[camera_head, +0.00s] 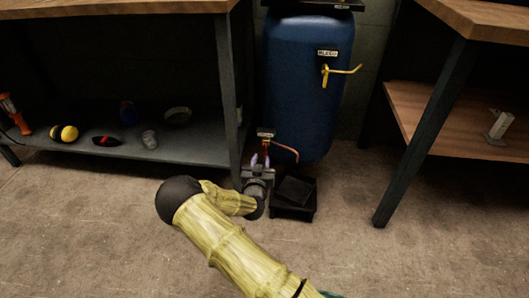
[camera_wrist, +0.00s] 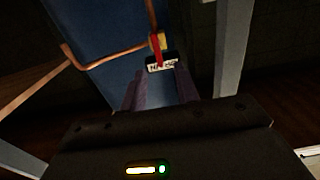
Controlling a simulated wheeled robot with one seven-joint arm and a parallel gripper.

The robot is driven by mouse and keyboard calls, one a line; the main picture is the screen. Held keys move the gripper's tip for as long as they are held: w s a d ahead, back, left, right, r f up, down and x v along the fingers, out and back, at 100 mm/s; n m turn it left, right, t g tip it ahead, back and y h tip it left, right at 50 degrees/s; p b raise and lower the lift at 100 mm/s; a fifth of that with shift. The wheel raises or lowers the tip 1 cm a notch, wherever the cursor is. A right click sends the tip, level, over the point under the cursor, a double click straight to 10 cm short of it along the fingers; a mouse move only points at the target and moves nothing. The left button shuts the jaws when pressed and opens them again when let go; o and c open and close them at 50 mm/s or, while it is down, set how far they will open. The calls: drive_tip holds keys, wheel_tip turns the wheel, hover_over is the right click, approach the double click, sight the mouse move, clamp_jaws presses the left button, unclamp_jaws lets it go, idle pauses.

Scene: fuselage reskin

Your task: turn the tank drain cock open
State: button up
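The blue tank (camera_head: 305,85) stands upright at the back and also fills the upper left of the wrist view (camera_wrist: 105,25). Low on it is a small drain cock with a brass body (camera_wrist: 157,41), a red handle (camera_wrist: 159,55) and a small lettered plate (camera_wrist: 162,66); the plate also shows in the head view (camera_head: 265,132). My gripper (camera_head: 260,160) is just below the cock. In the wrist view its two fingers (camera_wrist: 162,82) are apart with nothing between them. The handle and plate appear just beyond the fingertips; I cannot tell whether they touch.
A copper pipe (camera_head: 284,149) bends right beside the cock. A yellow lever valve (camera_head: 329,72) sits higher on the tank. A black tray (camera_head: 294,209) is on the floor below. Bench legs stand left (camera_head: 228,90) and right (camera_head: 424,135). The floor in front is clear.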

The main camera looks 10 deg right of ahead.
sight(264, 149)
drive_tip(key=b+x, duration=0.3)
drive_tip(key=x, duration=0.3)
drive_tip(key=shift+w+d+f, duration=0.1)
drive_tip(key=shift+w+d, duration=0.05)
drive_tip(key=shift+w, duration=0.15)
drive_tip(key=shift+w+d, duration=0.1)
drive_tip(key=shift+w, duration=0.2)
clamp_jaws()
